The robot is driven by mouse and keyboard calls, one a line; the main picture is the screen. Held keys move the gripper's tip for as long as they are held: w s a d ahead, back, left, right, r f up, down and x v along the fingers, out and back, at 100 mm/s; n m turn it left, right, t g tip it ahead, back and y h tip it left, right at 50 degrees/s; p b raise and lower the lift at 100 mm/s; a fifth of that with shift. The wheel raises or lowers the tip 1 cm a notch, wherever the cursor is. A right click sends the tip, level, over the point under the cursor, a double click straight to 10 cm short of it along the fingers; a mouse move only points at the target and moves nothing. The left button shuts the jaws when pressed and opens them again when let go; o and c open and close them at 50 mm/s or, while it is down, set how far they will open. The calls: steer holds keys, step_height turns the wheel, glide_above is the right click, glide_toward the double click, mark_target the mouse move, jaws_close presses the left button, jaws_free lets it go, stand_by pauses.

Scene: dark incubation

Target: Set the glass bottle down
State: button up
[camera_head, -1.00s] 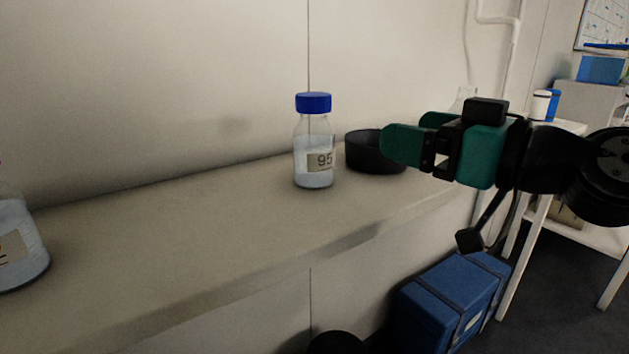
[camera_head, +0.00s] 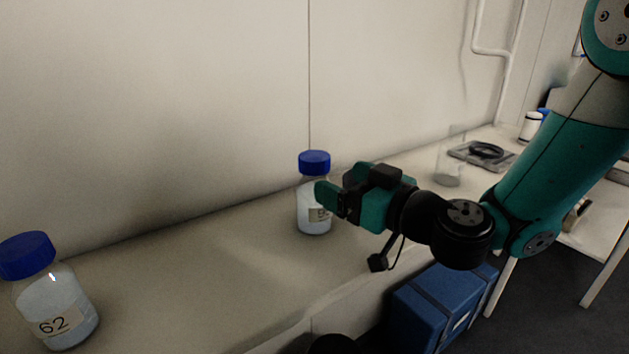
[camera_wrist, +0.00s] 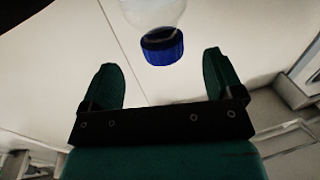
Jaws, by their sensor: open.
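A glass bottle (camera_head: 314,207) with a blue cap, clear liquid and a label stands upright on the shelf. My gripper (camera_head: 334,190) is just right of it in the head view and overlaps its right side. In the wrist view the bottle's blue cap (camera_wrist: 163,46) lies ahead of and between the two open fingers (camera_wrist: 165,82), with nothing held. Whether a finger touches the bottle I cannot tell. A second glass bottle (camera_head: 53,303), labelled 62, stands upright at the lower left.
The shelf (camera_head: 210,265) is bare between the two bottles. A glass vessel (camera_head: 449,168) and a grey flat device (camera_head: 482,154) stand further right. A blue box (camera_head: 440,308) is below, and the wall runs behind the shelf.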

mark_target(326, 169)
steer(key=shift+p+x, duration=0.45)
steer(key=shift+x, duration=0.55)
steer(key=w+a+p, duration=0.1)
steer(key=p, duration=0.1)
steer(key=w+a+r+p, duration=0.1)
steer(key=a+p, duration=0.1)
steer(key=p, duration=0.1)
steer(key=shift+w+r, duration=0.15)
steer(key=shift+w, duration=0.25)
steer(key=shift+w+a+f, duration=0.25)
steer(key=shift+w+a, duration=0.1)
steer(key=shift+a, duration=0.05)
jaws_close()
steer(key=shift+r, duration=0.1)
